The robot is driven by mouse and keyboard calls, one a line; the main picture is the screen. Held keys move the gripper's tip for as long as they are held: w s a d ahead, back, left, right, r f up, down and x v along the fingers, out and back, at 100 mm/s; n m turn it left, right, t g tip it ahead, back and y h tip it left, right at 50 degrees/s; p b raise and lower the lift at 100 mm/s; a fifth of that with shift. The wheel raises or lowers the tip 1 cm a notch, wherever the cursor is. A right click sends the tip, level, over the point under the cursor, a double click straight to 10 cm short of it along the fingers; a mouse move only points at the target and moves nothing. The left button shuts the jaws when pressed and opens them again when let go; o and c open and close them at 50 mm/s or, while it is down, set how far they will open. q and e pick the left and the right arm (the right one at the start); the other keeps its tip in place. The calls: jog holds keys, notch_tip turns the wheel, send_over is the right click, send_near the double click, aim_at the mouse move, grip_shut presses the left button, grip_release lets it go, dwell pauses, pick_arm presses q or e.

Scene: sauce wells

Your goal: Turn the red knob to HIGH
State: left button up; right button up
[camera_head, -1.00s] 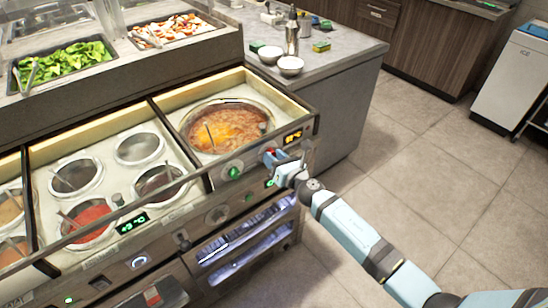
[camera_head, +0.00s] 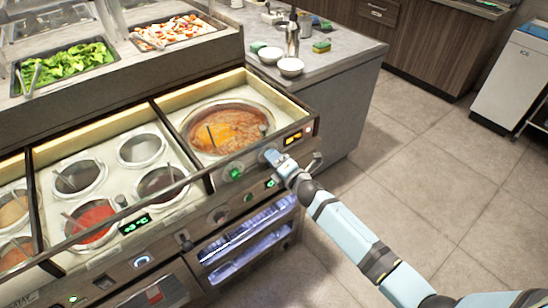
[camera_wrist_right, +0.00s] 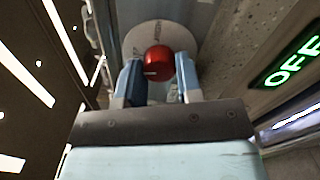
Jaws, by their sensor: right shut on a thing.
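The red knob (camera_wrist_right: 158,62) shows in the right wrist view, in front of a pale round dial plate (camera_wrist_right: 183,36) whose lettering is too blurred to read. A light mark shows on the knob's near edge. My right gripper (camera_wrist_right: 157,80) has its two blue fingers closed on either side of the knob. In the head view my right gripper (camera_head: 272,158) is at the front panel below the soup well, and it hides the knob. My left gripper is not in view.
A green OFF display (camera_wrist_right: 292,62) is right of the knob in the wrist view. In the head view an orange display (camera_head: 293,138) sits above the gripper, near the soup pot (camera_head: 226,128). Open floor (camera_head: 420,170) lies to the right.

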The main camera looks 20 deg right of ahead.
pick_arm(q)
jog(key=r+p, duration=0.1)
jog(key=p, duration=0.1)
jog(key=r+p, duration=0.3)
jog(key=p, duration=0.1)
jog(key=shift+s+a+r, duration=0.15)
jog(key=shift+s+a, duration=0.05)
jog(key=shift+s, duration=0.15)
pick_arm(e)
jog(key=m, duration=1.7)
jog(key=shift+r, duration=0.15)
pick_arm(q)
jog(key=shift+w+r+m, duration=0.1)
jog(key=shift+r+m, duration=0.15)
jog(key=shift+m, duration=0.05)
pick_arm(e)
jog(key=shift+m, duration=0.4)
jog(key=o, duration=0.9)
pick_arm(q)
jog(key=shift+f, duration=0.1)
pick_arm(e)
jog(key=shift+o, duration=0.2)
jog(key=shift+d, duration=0.1)
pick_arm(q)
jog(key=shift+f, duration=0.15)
pick_arm(e)
jog(key=v, duration=1.3)
jog(key=shift+s, duration=0.4)
